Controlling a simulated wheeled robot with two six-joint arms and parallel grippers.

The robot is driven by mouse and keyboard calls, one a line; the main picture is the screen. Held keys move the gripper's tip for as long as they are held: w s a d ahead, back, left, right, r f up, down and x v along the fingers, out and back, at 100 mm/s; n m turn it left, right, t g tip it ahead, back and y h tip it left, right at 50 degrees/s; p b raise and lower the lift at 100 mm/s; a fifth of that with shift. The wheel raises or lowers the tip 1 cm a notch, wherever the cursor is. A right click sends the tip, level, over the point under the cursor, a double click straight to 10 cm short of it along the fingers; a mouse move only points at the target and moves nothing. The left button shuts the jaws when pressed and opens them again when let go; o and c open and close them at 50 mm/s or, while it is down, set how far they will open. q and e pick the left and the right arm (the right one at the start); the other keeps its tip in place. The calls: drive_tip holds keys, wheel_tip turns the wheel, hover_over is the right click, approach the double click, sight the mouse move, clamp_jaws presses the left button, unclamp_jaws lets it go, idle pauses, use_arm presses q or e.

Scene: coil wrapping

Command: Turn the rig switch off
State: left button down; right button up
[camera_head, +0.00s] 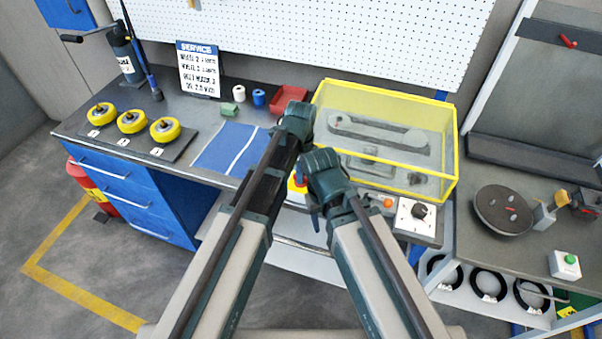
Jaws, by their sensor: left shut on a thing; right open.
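The rig stands on the bench under a clear guard with yellow edges (388,150). A white plate with a black knob (419,211), which looks like the rig switch, sits at the rig's front right; its exact setting is too small to tell. An orange button (388,202) is left of it. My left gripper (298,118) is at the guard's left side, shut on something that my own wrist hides. My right gripper (313,205) is open, lower and nearer, left of the knob and apart from it. Its fingers are mostly hidden by its wrist.
A red and yellow button box (297,189) is partly hidden behind my arms. A red tray (289,98), a blue mat (229,147) and several yellow wheels (131,122) lie left.

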use_arm(q)
drive_tip(key=shift+n, duration=0.3)
drive_tip(key=n, duration=0.3)
drive_tip(key=shift+n, duration=0.4)
drive_tip(key=n, duration=0.4)
drive_tip(key=shift+n, duration=0.3)
drive_tip(key=n, duration=0.4)
drive_tip(key=shift+n, duration=2.4)
drive_tip(key=c, duration=0.9)
unclamp_jaws()
drive_tip(key=shift+o, duration=0.2)
